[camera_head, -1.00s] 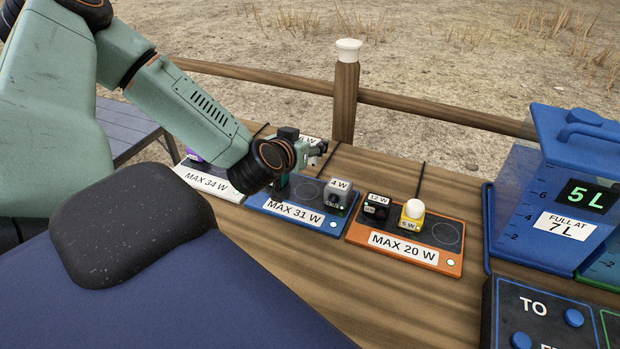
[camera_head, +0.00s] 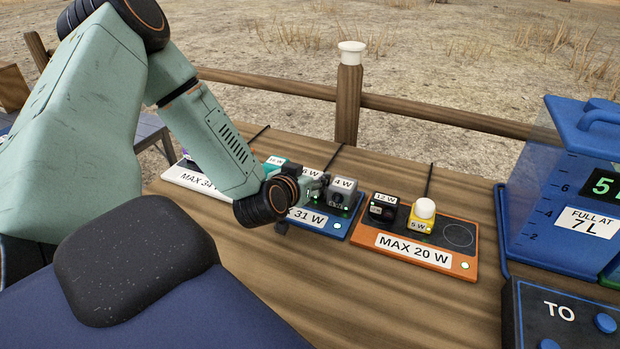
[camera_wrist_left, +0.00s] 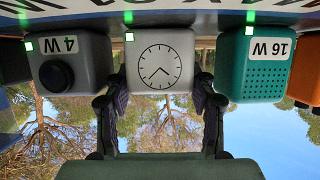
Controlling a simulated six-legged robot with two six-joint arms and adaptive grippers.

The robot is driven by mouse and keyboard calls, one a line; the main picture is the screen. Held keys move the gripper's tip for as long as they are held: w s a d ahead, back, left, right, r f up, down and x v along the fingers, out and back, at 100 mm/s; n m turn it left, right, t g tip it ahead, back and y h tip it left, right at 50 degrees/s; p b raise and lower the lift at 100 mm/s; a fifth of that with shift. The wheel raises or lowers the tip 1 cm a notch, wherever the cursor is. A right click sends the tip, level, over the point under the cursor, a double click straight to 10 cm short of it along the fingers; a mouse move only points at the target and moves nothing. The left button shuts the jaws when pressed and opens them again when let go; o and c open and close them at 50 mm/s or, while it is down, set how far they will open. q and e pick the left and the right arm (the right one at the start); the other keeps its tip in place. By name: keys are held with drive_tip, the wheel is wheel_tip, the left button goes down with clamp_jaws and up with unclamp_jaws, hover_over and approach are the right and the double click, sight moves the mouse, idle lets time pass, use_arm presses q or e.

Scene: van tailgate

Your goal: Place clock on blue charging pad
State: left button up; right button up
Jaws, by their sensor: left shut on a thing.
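The clock (camera_wrist_left: 160,60) is a small white block with a round dial, upside down in the left wrist view. My left gripper (camera_wrist_left: 159,100) is shut on it, one finger on each side. In the head view my left gripper (camera_head: 318,187) is at the blue charging pad (camera_head: 336,232) and hides most of the clock; a "6 W" label shows above it. A green light is lit beside the clock, level with its neighbours' lights. The grey 4 W block (camera_head: 342,194) and the teal 16 W speaker (camera_head: 276,163) flank it. My right gripper is not in view.
The orange pad (camera_head: 458,262) with a black 12 W block (camera_head: 381,209) and a yellow 5 W lamp (camera_head: 421,216) lies to the right. The white pad (camera_head: 205,183) lies to the left. A blue water tank (camera_head: 550,225) stands far right.

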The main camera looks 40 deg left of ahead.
use_arm(q)
drive_tip(key=shift+s+a, duration=0.15)
drive_tip(key=shift+s, duration=0.05)
drive_tip(key=o, duration=0.9)
drive_tip(key=shift+c, duration=0.2)
drive_tip(key=o, duration=0.4)
drive_tip(key=shift+w, duration=0.2)
drive_tip(key=shift+s, duration=0.15)
drive_tip(key=shift+r, duration=0.15)
drive_tip(key=shift+s+r+p, duration=0.15)
drive_tip(key=shift+s+p, duration=0.1)
drive_tip(key=shift+p, duration=0.05)
drive_tip(key=p+v, duration=0.6)
drive_tip(key=v, duration=0.4)
drive_tip(key=shift+d+r, duration=0.1)
drive_tip(key=shift+d, duration=0.1)
drive_tip(key=shift+s+d+r, duration=0.15)
drive_tip(key=shift+s+r, duration=0.05)
drive_tip(key=shift+s, duration=0.45)
